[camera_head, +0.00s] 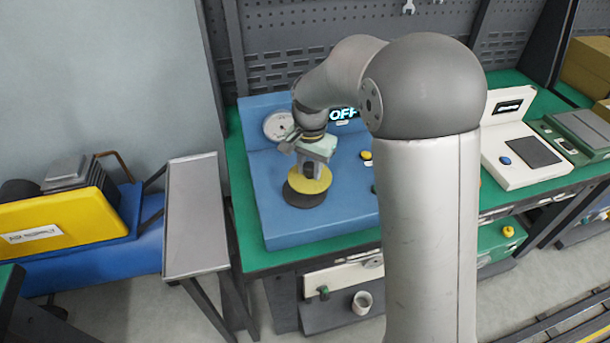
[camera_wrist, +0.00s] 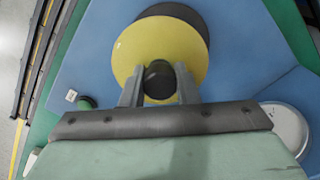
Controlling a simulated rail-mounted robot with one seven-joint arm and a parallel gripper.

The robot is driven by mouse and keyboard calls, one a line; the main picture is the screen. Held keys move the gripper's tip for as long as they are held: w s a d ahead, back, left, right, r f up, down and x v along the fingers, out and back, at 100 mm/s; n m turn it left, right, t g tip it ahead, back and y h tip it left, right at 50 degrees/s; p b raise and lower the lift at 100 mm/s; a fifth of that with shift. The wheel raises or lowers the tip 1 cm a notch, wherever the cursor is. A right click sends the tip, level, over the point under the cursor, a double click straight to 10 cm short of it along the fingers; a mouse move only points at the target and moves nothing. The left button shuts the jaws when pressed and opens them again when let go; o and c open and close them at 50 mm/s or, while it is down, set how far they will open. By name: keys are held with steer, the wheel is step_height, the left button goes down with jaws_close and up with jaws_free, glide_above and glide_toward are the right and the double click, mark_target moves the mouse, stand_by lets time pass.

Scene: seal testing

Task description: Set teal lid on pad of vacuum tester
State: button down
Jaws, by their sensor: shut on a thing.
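My gripper (camera_head: 309,168) is shut on the black knob (camera_wrist: 158,80) of a yellow lid (camera_head: 324,184). The yellow lid also shows in the wrist view (camera_wrist: 126,52), between my fingertips and the dark pad (camera_wrist: 178,11). The dark round pad (camera_head: 303,201) is on the blue vacuum tester (camera_head: 290,236). The lid overlaps the pad in both views and looks a little above it, roughly level; I cannot tell if they touch. Part of the pad is hidden under the lid. I see no teal lid in either view.
The tester has a round gauge (camera_head: 278,126), a display reading OFF (camera_head: 343,114) and a yellow button (camera_head: 366,155). It stands on a green bench (camera_head: 247,258). A grey side shelf (camera_head: 195,215) and yellow box (camera_head: 60,228) are at left. My arm hides the tester's right side.

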mark_target(305, 179)
steer(key=shift+w+a+f, duration=0.15)
steer(key=shift+a+f, duration=0.2)
steer(key=shift+f, duration=0.05)
steer(key=shift+w+a+f, duration=0.1)
steer(key=shift+a+f, duration=0.05)
steer(key=shift+f, duration=0.8)
steer(key=shift+a+f, duration=0.15)
steer(key=shift+f, duration=0.75)
steer(key=shift+f, duration=0.25)
steer(key=c, duration=1.1)
jaws_free()
steer(key=shift+r, duration=0.1)
